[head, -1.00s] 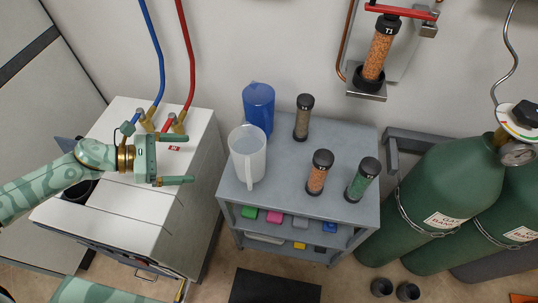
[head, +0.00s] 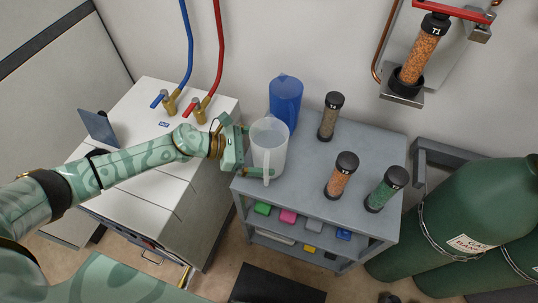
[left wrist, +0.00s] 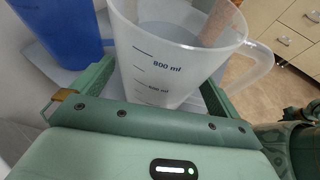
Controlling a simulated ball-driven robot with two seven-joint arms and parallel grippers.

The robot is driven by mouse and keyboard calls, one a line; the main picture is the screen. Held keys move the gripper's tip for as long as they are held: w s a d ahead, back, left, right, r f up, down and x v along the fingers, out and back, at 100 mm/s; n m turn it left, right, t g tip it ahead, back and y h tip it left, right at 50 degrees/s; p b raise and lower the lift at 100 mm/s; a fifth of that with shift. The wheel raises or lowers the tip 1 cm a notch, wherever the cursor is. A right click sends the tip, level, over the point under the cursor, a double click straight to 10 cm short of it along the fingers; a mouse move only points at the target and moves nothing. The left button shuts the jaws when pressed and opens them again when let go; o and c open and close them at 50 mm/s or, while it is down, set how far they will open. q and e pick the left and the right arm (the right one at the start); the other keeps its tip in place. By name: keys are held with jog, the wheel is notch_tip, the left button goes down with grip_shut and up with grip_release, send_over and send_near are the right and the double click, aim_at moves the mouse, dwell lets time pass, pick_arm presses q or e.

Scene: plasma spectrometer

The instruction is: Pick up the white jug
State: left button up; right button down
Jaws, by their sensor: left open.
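The white jug (head: 268,150) is a translucent, open-topped jug with volume marks, standing upright at the left end of the grey cart's top. It also fills the middle of the left wrist view (left wrist: 170,60), its handle to the right. My left gripper (head: 258,157) is open at the jug's left side. In the left wrist view its fingers (left wrist: 155,90) reach along both sides of the jug, and the jug stands between them. I cannot tell whether they touch it. My right gripper is not in view.
A blue jug (head: 285,100) stands just behind the white jug, close to my left gripper. Dark-capped cylinders (head: 330,117) stand on the cart top (head: 306,178) to the right. Green gas tanks (head: 465,215) stand right of the cart. A white cabinet (head: 130,180) is at left.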

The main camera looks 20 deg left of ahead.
pick_arm(q)
jog(key=shift+w+d+f, duration=0.1)
jog(key=shift+w+d, duration=0.05)
jog(key=shift+d, duration=0.1)
jog(key=c, duration=1.3)
